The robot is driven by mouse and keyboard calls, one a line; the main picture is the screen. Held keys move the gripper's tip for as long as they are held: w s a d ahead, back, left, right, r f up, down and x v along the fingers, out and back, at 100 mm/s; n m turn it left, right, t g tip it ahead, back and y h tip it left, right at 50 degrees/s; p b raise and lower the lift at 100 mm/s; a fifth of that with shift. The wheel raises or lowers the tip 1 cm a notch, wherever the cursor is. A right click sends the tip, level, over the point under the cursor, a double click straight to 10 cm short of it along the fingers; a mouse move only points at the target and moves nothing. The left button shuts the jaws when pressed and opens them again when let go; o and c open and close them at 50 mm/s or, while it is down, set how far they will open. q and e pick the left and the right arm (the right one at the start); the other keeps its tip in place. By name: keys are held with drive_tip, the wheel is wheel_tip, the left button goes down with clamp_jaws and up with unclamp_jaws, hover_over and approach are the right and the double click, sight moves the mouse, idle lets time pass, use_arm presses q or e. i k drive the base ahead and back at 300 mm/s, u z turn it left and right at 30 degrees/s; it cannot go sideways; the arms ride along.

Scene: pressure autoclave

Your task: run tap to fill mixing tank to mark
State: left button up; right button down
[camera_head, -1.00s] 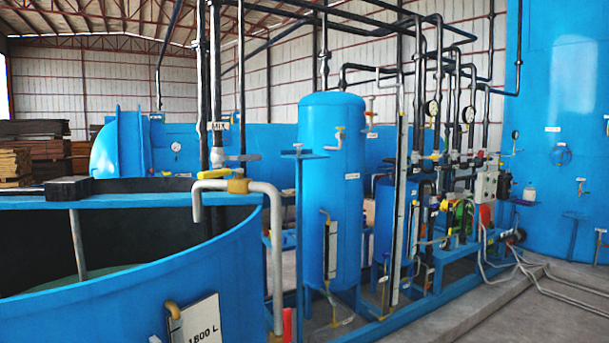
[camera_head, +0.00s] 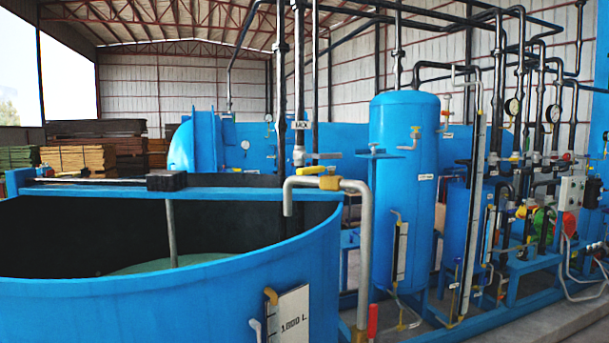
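The mixing tank (camera_head: 130,305) is a large open blue tub at the lower left. Pale greenish liquid (camera_head: 185,262) shows low inside it, against dark inner walls. A white level plate (camera_head: 290,318) marked 1800 L or similar is on its outer front wall, cut off by the lower edge. A grey tap pipe (camera_head: 362,235) rises outside the right rim and bends over it, its spout (camera_head: 288,200) pointing down into the tank. A yellow fitting (camera_head: 329,183) and a yellow lever (camera_head: 311,170) sit near the bend. No flow shows from the spout. Neither gripper is in view.
A dark block (camera_head: 166,181) sits on the beam across the tank, with a shaft below it. A blue vertical vessel (camera_head: 404,150) and pipework stand to the right. Stacked timber (camera_head: 80,158) lies behind. Concrete floor (camera_head: 535,328) is at the lower right.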

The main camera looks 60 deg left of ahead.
sight(306, 170)
drive_tip(key=k, duration=0.45)
drive_tip(key=u, duration=0.8)
